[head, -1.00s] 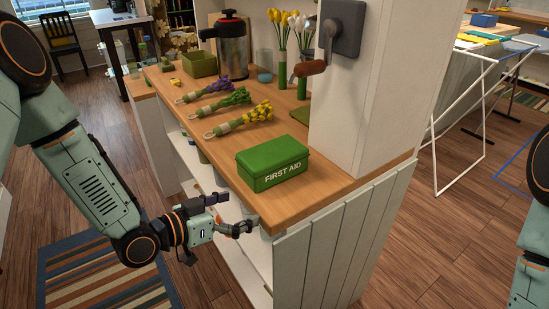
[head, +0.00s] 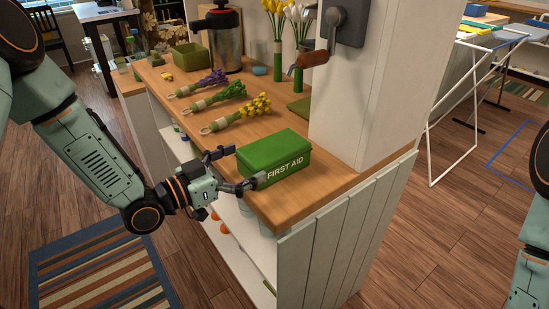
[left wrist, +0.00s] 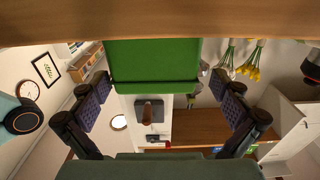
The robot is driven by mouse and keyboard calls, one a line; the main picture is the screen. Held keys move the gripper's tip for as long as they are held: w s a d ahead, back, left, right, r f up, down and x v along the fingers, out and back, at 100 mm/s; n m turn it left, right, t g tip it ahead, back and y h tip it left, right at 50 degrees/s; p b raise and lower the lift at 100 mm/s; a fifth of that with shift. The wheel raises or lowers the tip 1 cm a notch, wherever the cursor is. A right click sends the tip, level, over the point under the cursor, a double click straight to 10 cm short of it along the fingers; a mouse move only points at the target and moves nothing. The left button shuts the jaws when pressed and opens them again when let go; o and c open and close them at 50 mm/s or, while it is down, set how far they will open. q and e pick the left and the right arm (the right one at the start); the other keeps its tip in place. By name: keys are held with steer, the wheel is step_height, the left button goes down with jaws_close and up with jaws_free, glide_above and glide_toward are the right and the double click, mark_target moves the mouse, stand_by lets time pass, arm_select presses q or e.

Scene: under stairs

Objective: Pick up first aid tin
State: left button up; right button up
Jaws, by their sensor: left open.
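The first aid tin (head: 275,162) is a green box with white lettering. It rests closed on the wooden counter (head: 318,190) near its front corner. My left gripper (head: 240,168) is open at the tin's left end, with one finger by the near side and the other farther back. In the left wrist view, the tin (left wrist: 155,65) lies ahead, between the two spread fingers of the gripper (left wrist: 162,88); no grip on it shows. My right gripper is out of view; only part of that arm shows at the right edge.
Flower bundles (head: 236,112) lie behind the tin. A green box (head: 188,56) and a dark urn (head: 222,38) stand farther back. A white post (head: 375,95) with a crank rises to the tin's right. A white drying rack (head: 455,110) stands beyond.

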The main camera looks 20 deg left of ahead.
mark_target(265, 155)
arm_select(q)
steer(key=shift+w+d, duration=0.2)
steer(key=shift+d, duration=0.3)
steer(key=b+x, duration=0.1)
steer(key=x, duration=0.3)
steer(key=shift+d+f, duration=0.1)
steer(key=shift+f, duration=0.05)
steer(key=shift+s, duration=0.1)
steer(key=c, duration=1.5)
